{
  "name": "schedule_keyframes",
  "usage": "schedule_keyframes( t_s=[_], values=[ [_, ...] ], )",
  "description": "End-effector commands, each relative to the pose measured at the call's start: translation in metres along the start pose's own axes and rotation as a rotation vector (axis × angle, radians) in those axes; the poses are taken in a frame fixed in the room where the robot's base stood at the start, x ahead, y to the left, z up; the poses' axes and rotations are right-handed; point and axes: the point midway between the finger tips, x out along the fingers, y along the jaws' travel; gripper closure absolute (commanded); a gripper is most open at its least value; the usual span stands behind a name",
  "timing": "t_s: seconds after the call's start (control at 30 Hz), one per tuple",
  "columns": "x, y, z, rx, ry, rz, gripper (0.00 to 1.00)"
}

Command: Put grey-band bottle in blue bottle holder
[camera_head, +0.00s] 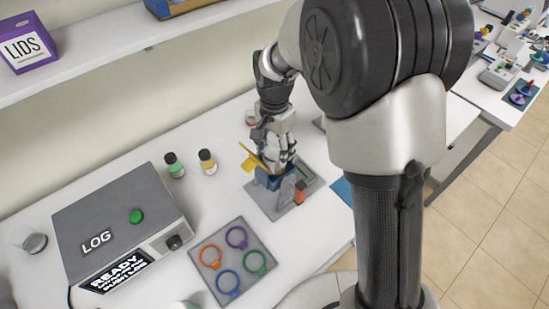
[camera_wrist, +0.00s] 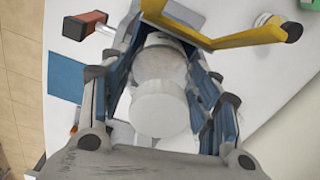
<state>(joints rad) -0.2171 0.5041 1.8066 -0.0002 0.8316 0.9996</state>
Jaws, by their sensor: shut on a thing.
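My gripper (camera_head: 277,166) is shut on a white-capped bottle, at a grey fixture with a yellow lever. In the wrist view the bottle's round white top (camera_wrist: 160,108) sits between the blue-padded fingers (camera_wrist: 163,62). Its band is hidden, so I cannot tell its colour. A blue ring holder (camera_head: 228,282) lies on a grey mat (camera_head: 212,285) with orange (camera_head: 210,254), purple (camera_head: 236,237) and green (camera_head: 255,262) rings. The blue ring looks empty. The gripper is behind and to the right of this mat.
The yellow lever (camera_head: 251,158) and a red-ended handle (camera_head: 300,190) stand close to my gripper. A green-banded bottle (camera_head: 175,166) and a yellow-banded bottle (camera_head: 208,162) stand left. The LOG machine (camera_head: 120,222) fills the table's left. A shelf (camera_head: 95,45) runs above.

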Motion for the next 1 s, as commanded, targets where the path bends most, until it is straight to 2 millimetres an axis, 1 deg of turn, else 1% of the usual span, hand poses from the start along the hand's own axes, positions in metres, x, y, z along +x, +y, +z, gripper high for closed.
schedule_keyframes(
  t_s=[0.17, 0.3, 0.4, 0.67, 0.8, 0.83, 1.0],
  values=[
    [0.012, 0.000, 0.000, 0.000, 0.001, -0.001, 0.81],
    [0.033, 0.000, 0.000, 0.000, -0.001, 0.001, 0.81],
    [0.045, 0.000, 0.000, 0.000, 0.000, 0.000, 0.81],
    [0.045, -0.001, 0.000, 0.000, 0.001, -0.002, 0.81],
    [0.050, -0.001, 0.000, 0.000, 0.001, -0.002, 0.81],
    [0.049, 0.000, 0.000, 0.000, 0.000, -0.001, 0.42],
    [0.049, 0.000, 0.000, 0.000, 0.000, -0.001, 0.30]
  ],
)
